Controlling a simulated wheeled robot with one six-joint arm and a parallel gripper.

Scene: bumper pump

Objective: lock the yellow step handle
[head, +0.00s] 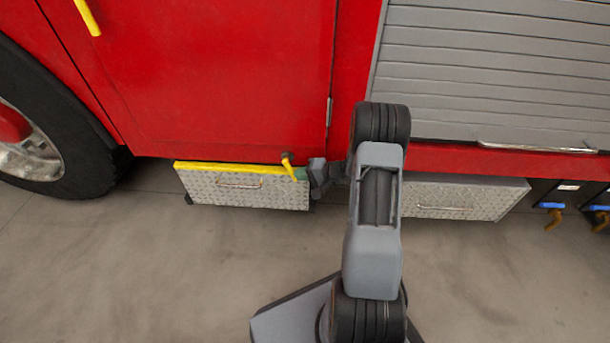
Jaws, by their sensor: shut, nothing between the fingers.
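The yellow step handle (290,168) is a short lever in the head view. It hangs from a dark pivot on the red truck side and slants down to the right, over the right end of a silver tread-plate step box (215,192) with a yellow top edge. My gripper (303,174) is shut and empty just right of the handle's lower end. Whether it touches the handle I cannot tell. My wrist and arm hide the truck side to the right of the gripper.
A black wheel (60,110) stands at the left. A second tread-plate box (465,197) is right of my arm, below a grey roller shutter (490,65). Blue-and-yellow hooks (552,212) hang at the far right. The concrete floor (130,270) in front is clear.

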